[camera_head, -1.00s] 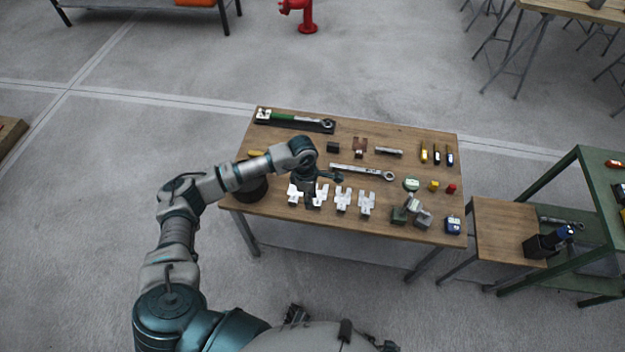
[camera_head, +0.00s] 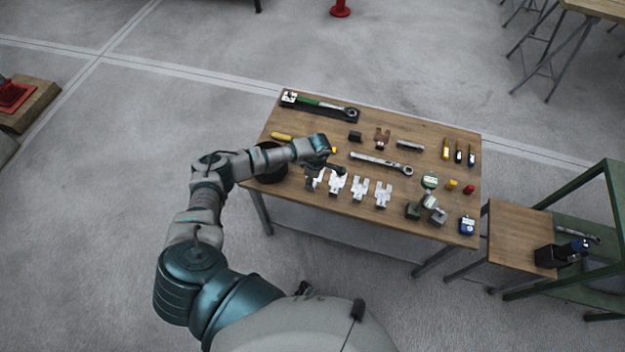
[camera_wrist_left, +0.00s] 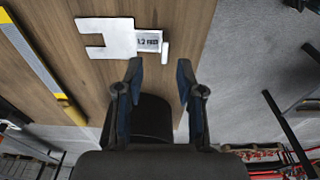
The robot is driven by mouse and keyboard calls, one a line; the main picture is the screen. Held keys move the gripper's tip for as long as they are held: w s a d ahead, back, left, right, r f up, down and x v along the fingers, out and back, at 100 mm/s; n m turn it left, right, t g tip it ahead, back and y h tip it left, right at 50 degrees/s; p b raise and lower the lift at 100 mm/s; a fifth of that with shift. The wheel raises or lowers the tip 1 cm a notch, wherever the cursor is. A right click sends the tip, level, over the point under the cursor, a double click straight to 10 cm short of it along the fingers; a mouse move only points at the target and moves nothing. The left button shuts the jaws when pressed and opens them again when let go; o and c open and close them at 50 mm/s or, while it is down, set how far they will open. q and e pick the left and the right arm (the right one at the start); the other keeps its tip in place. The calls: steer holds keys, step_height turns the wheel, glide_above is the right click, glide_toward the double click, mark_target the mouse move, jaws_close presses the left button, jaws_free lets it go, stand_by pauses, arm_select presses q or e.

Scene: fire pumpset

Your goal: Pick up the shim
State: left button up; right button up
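Several white slotted shims lie in a row along the table's near left part in the head view; one is the second from the left (camera_head: 336,184), another the rightmost (camera_head: 383,195). The leftmost is partly hidden by my left gripper (camera_head: 318,171), which is above the left end of the row. In the left wrist view one white shim (camera_wrist_left: 106,36) with a printed label tab lies flat on the wood just beyond the fingertips. My left gripper (camera_wrist_left: 160,70) is open, with nothing between its fingertips. My right gripper is not in view.
The wooden table (camera_head: 400,240) also holds a wrench (camera_head: 380,163), a torque wrench (camera_head: 320,104), a black round container (camera_head: 270,165), grey blocks (camera_head: 430,209) and small coloured items. A small side table (camera_head: 515,235) stands to the right. The left wrist view shows the table edge close by.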

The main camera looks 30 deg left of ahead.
arm_select(q)
steer(key=f, duration=0.4)
steer(key=shift+s+d+f, duration=0.15)
steer(key=shift+s+f, duration=0.1)
steer(key=shift+f, duration=0.05)
steer(key=shift+a, duration=0.2)
jaws_close()
steer(key=shift+r, duration=0.1)
